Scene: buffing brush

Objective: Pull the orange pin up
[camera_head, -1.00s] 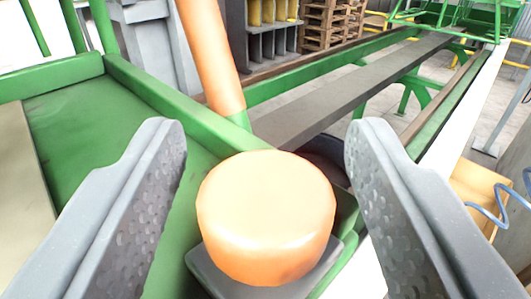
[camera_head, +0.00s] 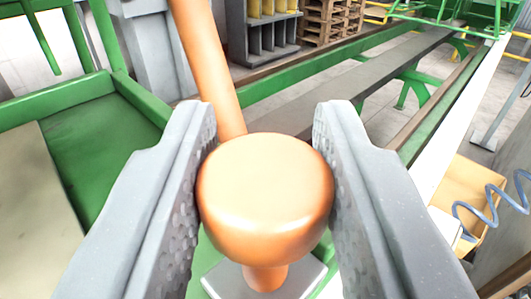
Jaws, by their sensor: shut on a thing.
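The orange pin (camera_head: 265,195) has a wide rounded head and a narrower stem (camera_head: 265,277) that shows below it. The stem meets a grey square plate (camera_head: 300,278) on the green frame. My gripper (camera_head: 265,180) is shut on the pin's head, with one grey finger touching it on each side. The pin looks upright. The lower end of the stem is hidden by the head and the bottom of the picture.
An orange post (camera_head: 205,60) rises just behind the pin. The green machine frame (camera_head: 85,150) lies to the left, and a long grey beam (camera_head: 340,85) runs away to the right. A yellow box (camera_head: 470,190) with a blue coiled hose (camera_head: 490,210) stands at the right.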

